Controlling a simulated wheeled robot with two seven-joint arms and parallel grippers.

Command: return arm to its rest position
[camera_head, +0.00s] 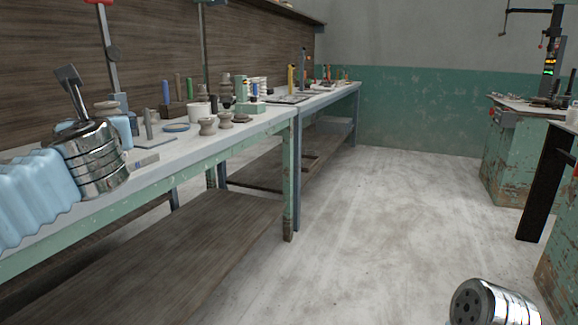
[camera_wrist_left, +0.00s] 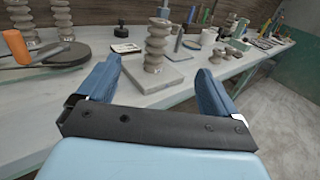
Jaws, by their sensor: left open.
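My left gripper (camera_wrist_left: 158,65) shows in the left wrist view with its two blue fingers spread wide apart. The space between the fingertips holds nothing in the grip. A ribbed grey clay-like column (camera_wrist_left: 155,48) stands on a square slab (camera_wrist_left: 172,73) on the bench beyond the fingers. In the head view my left arm (camera_head: 92,160) comes in at the left over the bench's near end, and its chrome joint hides part of the bench top. My right gripper is not seen; only a chrome part of what looks like my right arm shows at the lower right.
The long green-edged workbench (camera_head: 215,142) runs along the wall, with small pots (camera_head: 208,126), a blue ring (camera_head: 176,127) and several tools on it. A dark turntable (camera_wrist_left: 57,54) with an orange-handled tool (camera_wrist_left: 15,47) is at left. The floor (camera_head: 370,220) is open right of the bench.

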